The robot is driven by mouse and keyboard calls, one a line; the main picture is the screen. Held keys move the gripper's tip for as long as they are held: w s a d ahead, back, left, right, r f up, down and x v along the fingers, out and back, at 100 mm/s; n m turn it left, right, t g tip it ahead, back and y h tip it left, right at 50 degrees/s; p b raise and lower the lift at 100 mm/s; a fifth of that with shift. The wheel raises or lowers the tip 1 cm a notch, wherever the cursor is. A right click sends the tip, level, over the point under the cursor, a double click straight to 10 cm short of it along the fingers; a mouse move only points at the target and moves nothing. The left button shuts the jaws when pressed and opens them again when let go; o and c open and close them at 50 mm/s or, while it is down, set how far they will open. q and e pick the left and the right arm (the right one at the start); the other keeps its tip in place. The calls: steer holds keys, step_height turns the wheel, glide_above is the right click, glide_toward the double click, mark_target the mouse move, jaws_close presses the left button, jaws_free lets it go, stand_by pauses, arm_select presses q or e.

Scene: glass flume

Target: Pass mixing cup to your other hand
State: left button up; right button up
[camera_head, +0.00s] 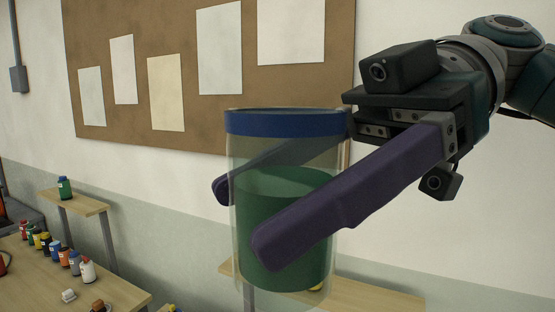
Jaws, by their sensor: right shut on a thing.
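The mixing cup (284,184) is a clear cylinder with a blue band around its top and green contents in its lower part. It is upright in the middle of the camera_head view, held in the air. My right gripper (243,216) comes in from the right and is shut on the cup. One purple finger crosses the cup's front, and the other shows behind it through the clear wall. My left gripper is not in view.
A wooden table (112,288) at lower left bears several small coloured bottles. A small shelf (80,204) behind it holds a green bottle (64,188). A wooden bench (375,295) stands low behind the cup. A corkboard (205,120) with papers hangs on the wall.

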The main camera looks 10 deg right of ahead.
mark_target(335, 113)
steer(key=shift+w+a+f+n+g+h, duration=0.4)
steer(key=shift+w+a+f+n+g, duration=0.25)
steer(key=shift+n+g, duration=0.3)
steer(key=shift+s+d+r+m+t, duration=0.3)
steer(key=shift+s+d+m+t, duration=0.05)
steer(key=shift+d+m+t, duration=0.1)
steer(key=s+d+r+m+t, duration=0.1)
steer(key=d+r+m+t, duration=0.1)
steer(key=s+d+r+m+t, duration=0.1)
steer(key=d+r+m+t, duration=0.1)
steer(key=t, duration=0.1)
steer(key=s+d+r+m+t+y, duration=0.1)
steer(key=d+r+m+t, duration=0.1)
steer(key=m+t, duration=0.1)
steer(key=shift+s+r, duration=0.15)
steer(key=shift+s, duration=0.2)
steer(key=w+a+m+t+h, duration=0.2)
steer(key=w+a+m+t, duration=0.35)
steer(key=a, duration=0.35)
steer(key=s+d+f, duration=0.2)
steer(key=d+f, duration=0.2)
steer(key=d, duration=0.4)
steer(key=s+d+f, duration=0.2)
steer(key=d+f, duration=0.2)
steer(key=d, duration=0.5)
steer(key=shift+f+n, duration=0.15)
steer(key=shift+n, duration=0.2)
